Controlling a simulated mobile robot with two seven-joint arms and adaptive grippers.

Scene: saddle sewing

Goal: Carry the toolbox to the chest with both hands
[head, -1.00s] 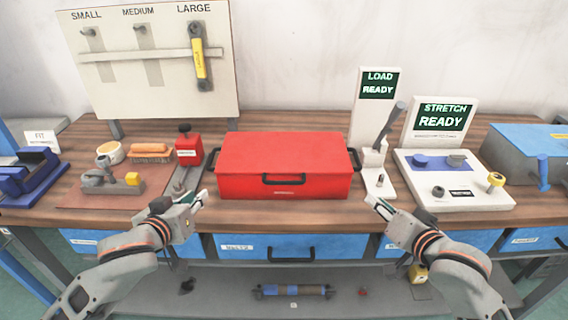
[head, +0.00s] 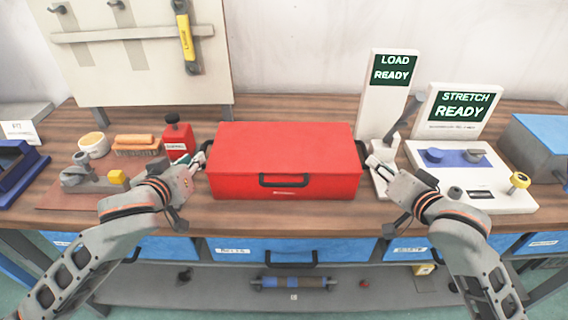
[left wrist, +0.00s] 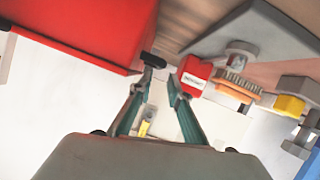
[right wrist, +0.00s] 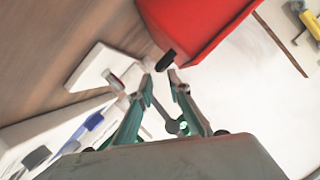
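The red toolbox (head: 284,158) sits flat on the workbench, with a black handle on its front. My left gripper (head: 199,160) is at its left end, and my right gripper (head: 372,162) is at its right end. In the left wrist view the fingers are apart, and a black side handle (left wrist: 152,58) is close by the tip of one finger. In the right wrist view the fingers are also apart, with the other side handle (right wrist: 166,60) just beyond and between the tips. I cannot make out a chest for certain.
A red bottle-like container (head: 177,141) stands close to my left gripper. A white load stand (head: 385,125) with a lever is close to my right gripper. A stretch device (head: 470,180) lies further right. Blue drawers (head: 262,250) are under the bench front.

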